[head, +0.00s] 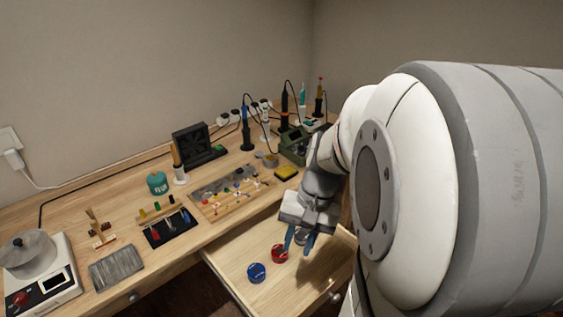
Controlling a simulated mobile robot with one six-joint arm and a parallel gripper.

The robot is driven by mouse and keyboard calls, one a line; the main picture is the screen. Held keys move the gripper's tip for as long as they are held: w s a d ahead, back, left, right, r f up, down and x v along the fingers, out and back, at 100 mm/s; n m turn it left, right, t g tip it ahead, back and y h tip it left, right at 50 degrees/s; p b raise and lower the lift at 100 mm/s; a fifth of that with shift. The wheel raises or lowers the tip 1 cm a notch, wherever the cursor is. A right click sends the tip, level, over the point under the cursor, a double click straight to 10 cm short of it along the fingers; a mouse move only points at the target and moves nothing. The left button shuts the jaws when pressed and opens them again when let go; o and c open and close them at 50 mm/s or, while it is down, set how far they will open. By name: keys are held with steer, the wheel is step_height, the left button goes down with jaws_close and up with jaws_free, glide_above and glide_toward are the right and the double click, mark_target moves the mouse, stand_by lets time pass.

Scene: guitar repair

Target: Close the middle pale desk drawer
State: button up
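A pale wooden desk drawer (230,270) is pulled out from the desk, with its inside in view. A round knob (335,297) shows on its front at the lower right. My gripper (297,251) hangs over the inside of the drawer with its blue fingers pointing down. The fingers look apart, with a gap between them. I cannot tell whether they touch anything. My arm hides the right part of the drawer.
A blue round tin (256,272) and a red round one (279,253) lie in the drawer; a greyish round thing (301,236) sits near the fingers. The desk top (120,205) holds tools, a dark tray and a scale-like device (38,268). Another knob (133,297) shows at left.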

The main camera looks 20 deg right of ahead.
steer(key=d+f+m+y+b, duration=0.1)
steer(key=d+f+m+y, duration=0.1)
steer(key=d, duration=0.1)
steer(key=d+f+m+t+y+b, duration=0.1)
steer(key=d+f+m, duration=0.2)
steer(key=d+f+m+y+b, duration=0.1)
steer(key=d+f+m+y, duration=0.1)
steer(key=d+f, duration=0.1)
steer(key=shift+w+f+m+t+y, duration=0.2)
steer(key=shift+m+t+y, duration=0.1)
steer(key=shift+m+t, duration=0.1)
jaws_close()
steer(key=s+d+f+m+t+h+b, duration=0.2)
steer(key=s+d+f+m+t+b, duration=0.1)
steer(key=s+d+f+m+t, duration=0.65)
steer(key=s+d+f+m+t+h+b, duration=0.15)
steer(key=s+d+f+m+t, duration=0.25)
steer(key=d+f+m+t, duration=0.6)
steer(key=w+a+r+n+g+b, duration=0.1)
steer(key=w+a+r+g, duration=0.1)
steer(key=w, duration=1.1)
steer(key=shift+w+r+n+g, duration=0.25)
steer(key=shift+r+n+g, duration=0.1)
steer(key=shift+g, duration=0.3)
